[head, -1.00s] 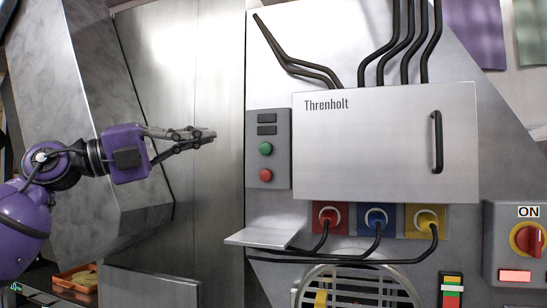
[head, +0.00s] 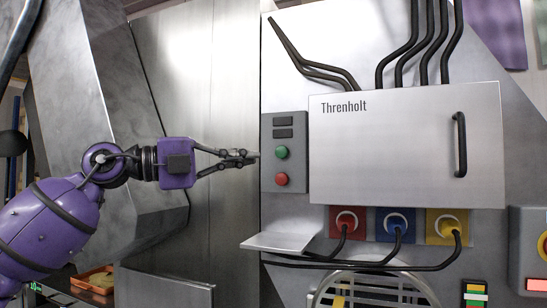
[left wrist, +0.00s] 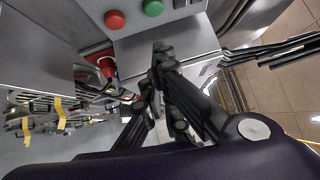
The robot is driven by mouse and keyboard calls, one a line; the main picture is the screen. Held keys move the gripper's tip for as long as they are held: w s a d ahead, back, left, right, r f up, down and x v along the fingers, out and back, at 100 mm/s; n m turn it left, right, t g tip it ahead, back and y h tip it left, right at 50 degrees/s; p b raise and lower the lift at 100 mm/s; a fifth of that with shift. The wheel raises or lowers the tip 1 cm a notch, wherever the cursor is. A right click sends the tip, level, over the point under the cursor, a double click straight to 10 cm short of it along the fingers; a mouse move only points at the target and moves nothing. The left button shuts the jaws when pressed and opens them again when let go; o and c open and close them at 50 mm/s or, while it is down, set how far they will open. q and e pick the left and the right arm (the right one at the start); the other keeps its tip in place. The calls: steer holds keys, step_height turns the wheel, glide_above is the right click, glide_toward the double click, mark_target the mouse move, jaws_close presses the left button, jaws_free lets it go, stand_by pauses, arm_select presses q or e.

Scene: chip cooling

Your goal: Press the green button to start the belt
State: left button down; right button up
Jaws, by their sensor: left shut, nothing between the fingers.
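The green button (head: 281,153) sits on a grey control panel (head: 297,183) fixed to the left of the white Threnholt cabinet. A red button (head: 281,179) is directly below it. My left gripper (head: 254,156) is shut and empty. In the head view its fingertips point right, close to the panel's left edge and about level with the green button. In the left wrist view the green button (left wrist: 153,8) is at the top edge, with the red button (left wrist: 115,19) to its left. The left fingertips (left wrist: 161,52) show below them, apart from both. My right gripper is not in view.
The cabinet door (head: 400,150) has a black handle (head: 460,145). A small metal shelf (head: 280,242) juts out below the panel. Black cables run from the red, blue and yellow sockets. A rotary switch box (head: 528,225) is at the far right.

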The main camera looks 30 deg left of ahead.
mark_target(282, 152)
arm_select(q)
steer(key=w+d+b, duration=0.1)
steer(key=w, duration=0.7)
steer(key=shift+w+d+r, duration=0.2)
steer(key=shift+d+r, duration=0.15)
steer(key=shift+d, duration=0.05)
steer(key=shift+w+a+r, duration=0.1)
steer(key=shift+w+a, duration=0.15)
steer(key=shift+w, duration=0.55)
